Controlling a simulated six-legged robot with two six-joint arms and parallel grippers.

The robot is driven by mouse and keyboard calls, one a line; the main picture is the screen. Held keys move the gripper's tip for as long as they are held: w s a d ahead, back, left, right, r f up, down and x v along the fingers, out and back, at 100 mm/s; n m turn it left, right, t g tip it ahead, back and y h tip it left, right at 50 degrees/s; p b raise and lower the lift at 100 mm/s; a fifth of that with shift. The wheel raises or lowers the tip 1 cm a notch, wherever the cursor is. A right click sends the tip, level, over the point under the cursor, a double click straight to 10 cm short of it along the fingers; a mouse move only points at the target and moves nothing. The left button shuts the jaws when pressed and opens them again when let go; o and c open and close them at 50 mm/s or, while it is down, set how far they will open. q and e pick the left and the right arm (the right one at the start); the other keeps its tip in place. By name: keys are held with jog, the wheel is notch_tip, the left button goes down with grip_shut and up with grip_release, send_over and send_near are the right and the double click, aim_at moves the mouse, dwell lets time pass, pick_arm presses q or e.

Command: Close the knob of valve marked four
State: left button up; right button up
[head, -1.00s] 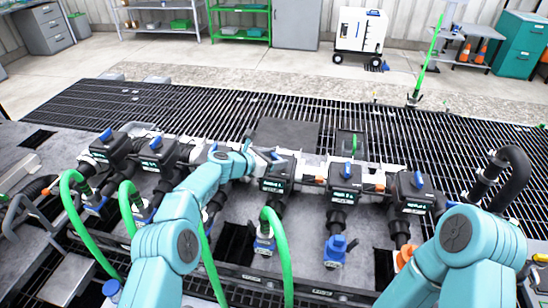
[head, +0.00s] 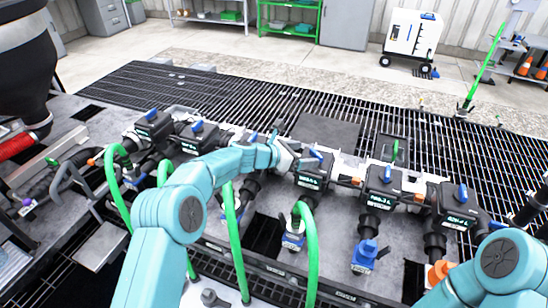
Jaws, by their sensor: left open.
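A row of black valve boxes with blue knobs runs across the manifold. My left gripper (head: 290,157) is open, just left of the blue knob (head: 317,155) on a middle valve box (head: 311,175). I cannot tell whether a finger touches the knob. To the right are two more boxes, with blue knobs (head: 387,175) and (head: 462,193). To the left are two boxes with blue knobs (head: 151,115) and (head: 197,125). Another valve is partly hidden behind my left arm. The labels are too small to read for certain. My right arm shows at lower right, its gripper out of view.
Green hoses (head: 308,235) rise in front of the valves, close to my left arm. A black grating (head: 240,100) lies behind the row. A black pipe (head: 22,65) stands at the far left. A white wheeled cabinet (head: 412,35) is at the back.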

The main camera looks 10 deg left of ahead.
pick_arm(q)
jog(key=b+v, duration=0.2)
jog(key=v, duration=0.9)
jog(key=shift+s+a+r, duration=0.2)
jog(key=shift+s+a, duration=0.05)
pick_arm(e)
notch_tip(320, 180, down, 3)
jog(key=shift+r, duration=0.2)
